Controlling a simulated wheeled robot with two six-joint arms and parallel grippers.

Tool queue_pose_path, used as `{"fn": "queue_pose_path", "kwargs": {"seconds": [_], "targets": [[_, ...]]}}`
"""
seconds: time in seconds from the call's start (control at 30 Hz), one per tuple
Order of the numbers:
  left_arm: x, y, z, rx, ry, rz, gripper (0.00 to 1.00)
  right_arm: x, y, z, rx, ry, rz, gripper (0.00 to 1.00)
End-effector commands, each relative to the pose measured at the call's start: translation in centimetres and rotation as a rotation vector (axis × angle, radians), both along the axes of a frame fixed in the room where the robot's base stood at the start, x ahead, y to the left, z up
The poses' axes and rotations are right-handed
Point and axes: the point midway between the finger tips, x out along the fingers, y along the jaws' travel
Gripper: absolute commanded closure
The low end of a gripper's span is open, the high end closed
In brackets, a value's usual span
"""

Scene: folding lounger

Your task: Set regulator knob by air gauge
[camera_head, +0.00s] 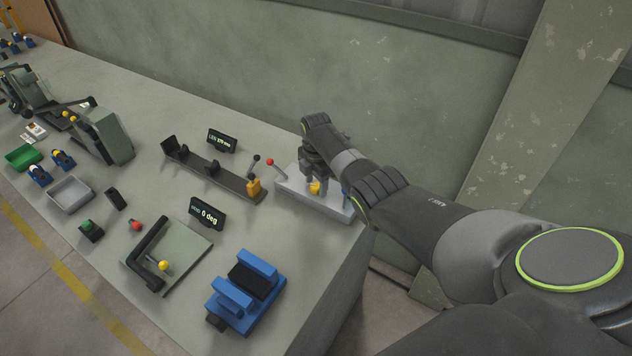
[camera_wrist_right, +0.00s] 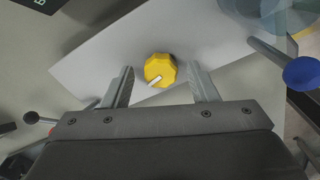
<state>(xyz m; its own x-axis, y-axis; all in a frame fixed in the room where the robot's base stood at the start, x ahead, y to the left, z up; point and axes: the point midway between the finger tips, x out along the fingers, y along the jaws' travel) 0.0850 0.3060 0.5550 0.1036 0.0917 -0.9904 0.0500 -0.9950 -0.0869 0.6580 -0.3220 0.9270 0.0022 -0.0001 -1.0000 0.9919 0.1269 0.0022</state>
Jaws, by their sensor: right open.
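The yellow regulator knob (camera_head: 315,187) stands on a light grey plate (camera_head: 290,182) at the right end of the bench. In the right wrist view the knob (camera_wrist_right: 160,69) is many-sided with a white pointer mark toward its lower left. My right gripper (camera_head: 314,181) is above the plate. In the wrist view its fingers (camera_wrist_right: 162,85) are apart on either side of the knob, with gaps and no visible contact. The air gauge's face cannot be made out; a see-through round body (camera_wrist_right: 262,15) shows at the upper right. My left gripper is out of view.
A red-tipped lever (camera_head: 271,163) and a blue knob (camera_wrist_right: 302,73) flank the plate. A length stop rail (camera_head: 215,175) with a display (camera_head: 222,141) lies left. A blue vise (camera_head: 245,291) and an angle plate (camera_head: 185,252) stand nearer the front edge.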

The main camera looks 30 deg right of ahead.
Motion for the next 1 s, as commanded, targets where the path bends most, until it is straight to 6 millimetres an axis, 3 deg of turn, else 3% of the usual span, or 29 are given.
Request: {"fn": "queue_pose_path", "kwargs": {"seconds": [0.2, 0.37, 0.63, 1.0], "targets": [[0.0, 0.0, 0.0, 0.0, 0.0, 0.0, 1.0, 0.0, 0.0, 0.1, 0.0, 0.001, 0.0, 0.47], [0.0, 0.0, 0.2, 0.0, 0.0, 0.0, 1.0, 0.0, 0.0, 1.6, 0.0, -0.001, 0.0, 0.47], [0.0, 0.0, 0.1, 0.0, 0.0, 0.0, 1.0, 0.0, 0.0, 6.2, -0.001, -0.003, 0.0, 0.47], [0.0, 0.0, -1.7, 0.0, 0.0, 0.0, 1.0, 0.0, 0.0, 14.4, -0.001, -0.004, 0.0, 0.47]]}}
